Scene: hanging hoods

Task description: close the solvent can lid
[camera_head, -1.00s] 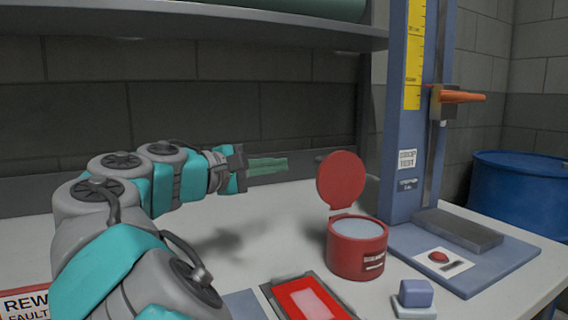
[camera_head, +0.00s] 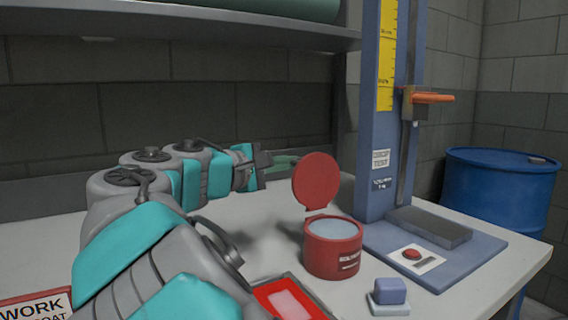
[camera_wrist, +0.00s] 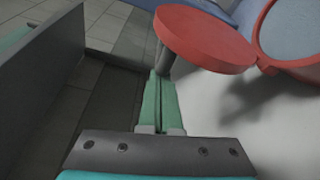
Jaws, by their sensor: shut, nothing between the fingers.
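The red solvent can (camera_head: 332,258) stands upright on the white bench, with pale blue contents showing through its open top. Its round red lid (camera_head: 316,181) is open, standing up at the back left of the rim. In the wrist view the lid (camera_wrist: 205,38) is at the upper middle and part of the can's rim (camera_wrist: 272,45) is at the upper right. My gripper (camera_head: 285,163) is shut and empty, with green fingers behind and left of the lid. In the wrist view the fingers (camera_wrist: 160,100) lie together, pointing toward the lid's left edge; I cannot tell whether they touch it.
A blue drop-test stand (camera_head: 383,130) with an orange-handled slide (camera_head: 432,98) rises right of the can. A small blue block (camera_head: 389,291) and a red tray (camera_head: 290,300) are in front. A grey shelf (camera_head: 180,22) hangs above. A blue drum (camera_head: 500,190) stands at the right.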

